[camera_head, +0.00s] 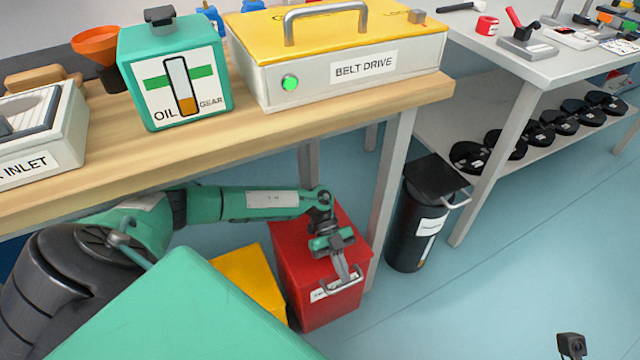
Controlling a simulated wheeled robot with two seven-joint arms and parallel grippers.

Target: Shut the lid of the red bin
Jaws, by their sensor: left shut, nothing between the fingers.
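The red bin (318,310) stands on the floor under the front edge of the wooden bench. Its red lid (298,249) looks flat on top of the bin, though my arm hides part of it and I cannot tell whether a small gap is left. A pale handle (350,281) sticks out at the lid's front edge, above a white label. My left gripper (345,279) points down at this handle, shut and empty; I cannot tell whether it touches it. My right gripper does not show clearly.
A yellow bin (252,280) stands left of the red one. A black bin (412,228) with its lid down stands to the right. The bench (290,128) and its leg (391,190) are close to my left arm.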

